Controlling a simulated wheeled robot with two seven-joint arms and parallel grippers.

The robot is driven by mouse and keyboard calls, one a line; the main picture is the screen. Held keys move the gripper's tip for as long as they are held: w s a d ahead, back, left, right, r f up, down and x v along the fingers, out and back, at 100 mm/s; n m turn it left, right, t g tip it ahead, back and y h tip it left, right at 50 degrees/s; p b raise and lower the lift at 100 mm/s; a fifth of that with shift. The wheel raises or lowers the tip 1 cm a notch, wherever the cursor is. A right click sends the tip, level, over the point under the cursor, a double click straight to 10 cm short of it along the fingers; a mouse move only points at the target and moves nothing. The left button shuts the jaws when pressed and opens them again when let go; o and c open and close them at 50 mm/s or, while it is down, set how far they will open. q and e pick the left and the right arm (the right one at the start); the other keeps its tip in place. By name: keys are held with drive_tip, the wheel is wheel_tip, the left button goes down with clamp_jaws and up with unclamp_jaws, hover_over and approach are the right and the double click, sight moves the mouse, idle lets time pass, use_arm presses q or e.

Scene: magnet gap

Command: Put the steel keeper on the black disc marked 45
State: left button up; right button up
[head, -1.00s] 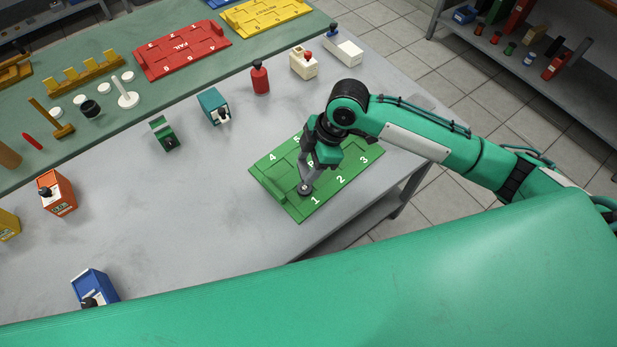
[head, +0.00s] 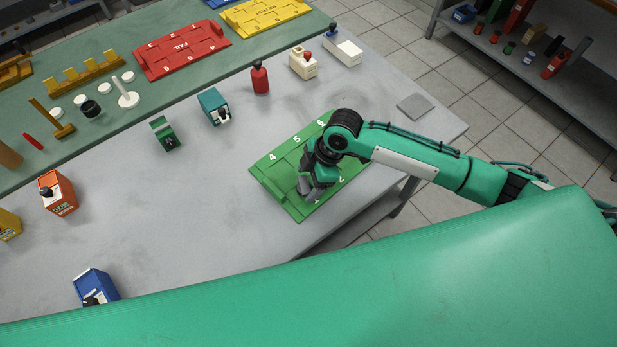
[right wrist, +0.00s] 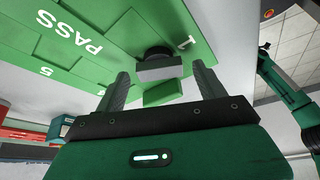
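The green board (head: 282,203), lettered PASS and numbered, lies on the grey table. In the right wrist view, a black disc (right wrist: 153,52) stands on the board near the 1. A grey steel block (right wrist: 160,70), which looks like the keeper, overlaps the disc's near side, with a green piece (right wrist: 162,93) in front of it. I cannot tell whether block and disc touch. My right gripper (right wrist: 164,84) is open, its fingers either side of the green piece with gaps; in the head view it (head: 314,190) hides the disc. No 45 is readable. My left gripper is out of view.
A grey square plate (head: 415,106) lies near the table's right edge. A teal block (head: 214,106), a green block (head: 165,134) and a red bottle (head: 260,78) stand behind the board. A red board (head: 181,47) lies on the green mat.

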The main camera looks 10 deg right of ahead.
drive_tip(key=shift+d+r, duration=0.1)
drive_tip(key=v, duration=1.1)
drive_tip(key=shift+r+b, duration=0.4)
drive_tip(key=shift+d, duration=0.15)
